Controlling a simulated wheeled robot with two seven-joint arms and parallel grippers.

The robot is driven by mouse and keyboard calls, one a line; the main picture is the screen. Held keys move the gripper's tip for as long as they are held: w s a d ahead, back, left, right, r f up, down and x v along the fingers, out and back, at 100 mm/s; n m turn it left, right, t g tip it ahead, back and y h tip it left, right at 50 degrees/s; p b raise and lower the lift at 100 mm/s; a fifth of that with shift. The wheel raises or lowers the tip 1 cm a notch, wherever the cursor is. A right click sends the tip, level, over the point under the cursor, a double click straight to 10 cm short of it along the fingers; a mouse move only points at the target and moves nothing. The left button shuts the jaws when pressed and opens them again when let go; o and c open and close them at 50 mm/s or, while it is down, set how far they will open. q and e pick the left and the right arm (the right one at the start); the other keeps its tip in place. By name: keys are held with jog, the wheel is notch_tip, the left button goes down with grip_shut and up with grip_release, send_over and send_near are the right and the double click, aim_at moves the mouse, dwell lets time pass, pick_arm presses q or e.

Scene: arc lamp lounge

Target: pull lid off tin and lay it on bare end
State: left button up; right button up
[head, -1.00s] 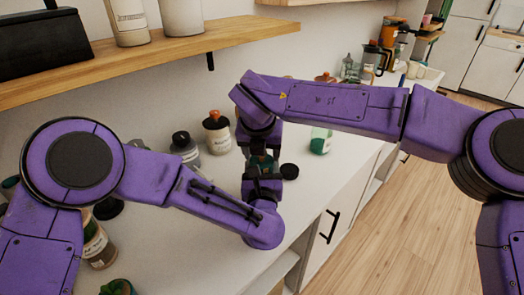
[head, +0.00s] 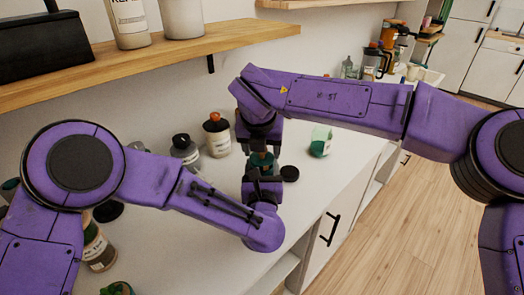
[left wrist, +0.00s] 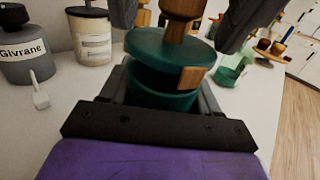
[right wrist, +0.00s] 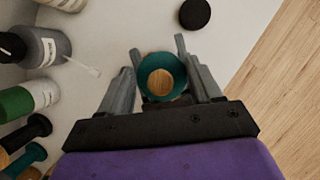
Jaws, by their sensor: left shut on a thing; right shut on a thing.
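The teal tin (left wrist: 160,97) stands upright between the fingers of my left gripper (head: 262,180), which is shut on its body. Its round teal lid (left wrist: 160,48) has a wooden knob (left wrist: 183,28) on top and sits directly above the body. A dark band shows under the lid; I cannot tell whether the two are fully apart. My right gripper (right wrist: 162,80) comes from above and is shut on the lid, with the knob between its fingers. In the head view, my arms hide most of the tin. The bare end of the white counter (head: 345,153) is at the right.
A black disc (head: 290,174) lies close right of the tin. A green-and-clear jar (head: 321,142) stands beyond it. An orange-topped jar (head: 217,138) and a grey bottle (head: 184,150) stand by the wall. A wooden shelf (head: 150,62) hangs above on the left.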

pick_arm(q)
jog(key=shift+f, duration=0.25)
pick_arm(e)
jog(key=shift+r, duration=0.3)
jog(key=shift+r, duration=0.1)
notch_tip(320, 180, up, 4)
jog(key=shift+f, duration=0.1)
pick_arm(q)
jog(key=o, duration=1.6)
jog(key=shift+w, duration=0.1)
pick_arm(e)
jog(key=shift+w+f, duration=0.1)
jog(key=shift+w, duration=0.05)
